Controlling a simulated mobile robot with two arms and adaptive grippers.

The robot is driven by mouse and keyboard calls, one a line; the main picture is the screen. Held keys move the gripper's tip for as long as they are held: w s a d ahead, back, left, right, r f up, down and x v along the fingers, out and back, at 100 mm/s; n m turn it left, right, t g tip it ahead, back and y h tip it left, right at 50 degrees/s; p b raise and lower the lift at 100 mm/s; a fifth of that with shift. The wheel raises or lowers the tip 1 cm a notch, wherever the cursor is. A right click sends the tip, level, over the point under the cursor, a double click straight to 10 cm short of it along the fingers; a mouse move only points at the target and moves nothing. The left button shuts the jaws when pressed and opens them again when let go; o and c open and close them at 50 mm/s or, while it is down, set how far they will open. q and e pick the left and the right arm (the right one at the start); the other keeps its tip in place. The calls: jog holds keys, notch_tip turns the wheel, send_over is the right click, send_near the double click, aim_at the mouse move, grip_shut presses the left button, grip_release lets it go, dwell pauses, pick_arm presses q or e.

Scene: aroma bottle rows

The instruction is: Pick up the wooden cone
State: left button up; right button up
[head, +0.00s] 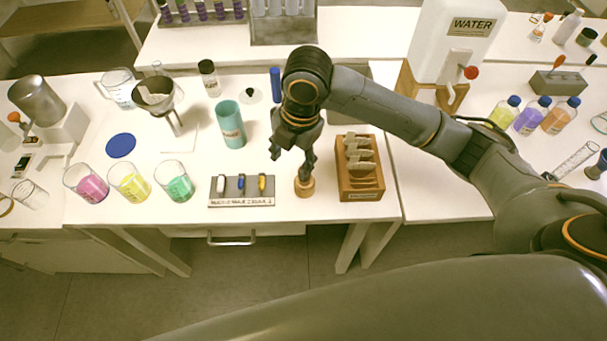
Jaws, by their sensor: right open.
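A small round light-brown wooden piece (304,187), which looks like the wooden cone, stands on the white table near its front edge. Its upper part is partly hidden by my right gripper, so I cannot make out its full shape. My right gripper (292,160) points down just above and behind it, with its fingers apart. One finger hangs close over the wooden piece and the other is off to its left. I cannot tell whether they touch. My left gripper is not in view.
A wooden rack (345,196) with slots stands close to the right. A grey labelled tray (225,201) with small colored items lies close to the left. Beakers of yellow (129,183), green (180,187) and pink liquid (91,187) stand farther left. A teal cylinder (230,127) stands behind.

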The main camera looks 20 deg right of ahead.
jog(key=w+d+r+n+h, duration=0.2)
jog(key=d+r+n, duration=0.1)
jog(key=d+r, duration=0.1)
send_over(305, 180)
jog(key=w, duration=0.2)
jog(key=shift+g, duration=0.3)
jog(key=f, duration=0.5)
jog(key=d+f, duration=0.1)
jog(key=f, duration=0.2)
jog(key=shift+s+f+p, duration=0.2)
jog(key=shift+f+p, duration=0.1)
jog(key=shift+p, duration=0.05)
notch_tip(305, 180, down, 4)
jog(key=shift+w+a+f+p, duration=0.1)
jog(key=shift+a+f+p, duration=0.05)
jog(key=shift+p, duration=0.45)
jog(key=shift+f, duration=0.45)
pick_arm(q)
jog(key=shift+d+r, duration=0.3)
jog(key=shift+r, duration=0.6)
pick_arm(e)
grip_shut()
